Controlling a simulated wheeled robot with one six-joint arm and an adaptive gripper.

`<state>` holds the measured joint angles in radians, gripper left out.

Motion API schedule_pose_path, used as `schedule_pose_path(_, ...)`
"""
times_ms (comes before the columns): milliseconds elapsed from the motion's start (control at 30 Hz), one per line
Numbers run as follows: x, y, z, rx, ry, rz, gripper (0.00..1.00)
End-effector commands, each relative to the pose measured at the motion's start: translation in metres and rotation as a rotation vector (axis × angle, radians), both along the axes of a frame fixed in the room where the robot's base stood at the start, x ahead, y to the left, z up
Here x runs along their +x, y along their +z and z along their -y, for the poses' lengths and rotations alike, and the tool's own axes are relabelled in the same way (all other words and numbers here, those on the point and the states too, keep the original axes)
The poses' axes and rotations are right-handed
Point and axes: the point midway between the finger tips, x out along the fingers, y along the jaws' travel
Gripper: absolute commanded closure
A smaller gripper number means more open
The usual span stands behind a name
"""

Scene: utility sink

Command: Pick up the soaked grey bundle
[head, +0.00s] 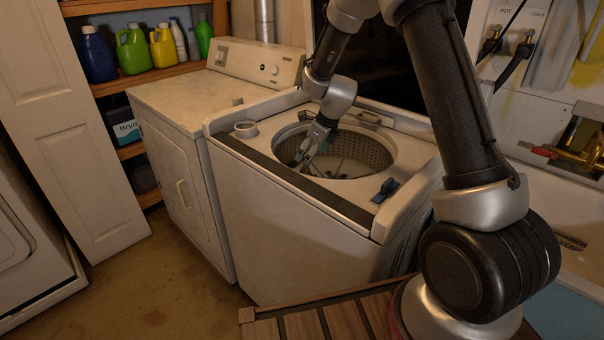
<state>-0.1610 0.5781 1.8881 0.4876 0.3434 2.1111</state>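My gripper (309,157) points down into the round opening of the top-loading washer (290,235), near the left side of the drum (375,152). Its fingers are small and dark in this view, and I cannot tell whether they are open or shut, or whether they touch anything. I cannot make out a soaked grey bundle for certain. Pale grey shapes show low in the drum beside the fingers, but I cannot tell cloth from drum parts. The front rim hides part of the drum floor.
A white dryer (185,165) stands to the left. Shelves with several bottles (132,50) are behind. A sink (565,215) is at right.

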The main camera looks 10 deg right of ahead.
Motion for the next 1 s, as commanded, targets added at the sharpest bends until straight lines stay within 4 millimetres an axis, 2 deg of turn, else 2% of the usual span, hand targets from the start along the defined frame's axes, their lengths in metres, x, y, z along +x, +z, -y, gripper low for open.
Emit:
schedule_pose_path(33,0.005,-0.017,-0.004,0.017,-0.058,-0.018,0.18)
schedule_pose_path(100,0.011,-0.031,-0.006,0.039,-0.126,-0.032,0.18)
schedule_pose_path(233,0.016,-0.048,-0.009,0.055,-0.181,-0.045,0.18)
schedule_pose_path(467,0.024,-0.074,-0.013,0.055,-0.182,-0.046,0.18)
schedule_pose_path(700,0.035,-0.108,-0.018,0.055,-0.181,-0.045,0.18)
schedule_pose_path(800,0.037,-0.114,-0.019,0.054,-0.180,-0.044,0.18)
schedule_pose_path(1000,0.037,-0.115,-0.019,0.054,-0.179,-0.043,0.18)
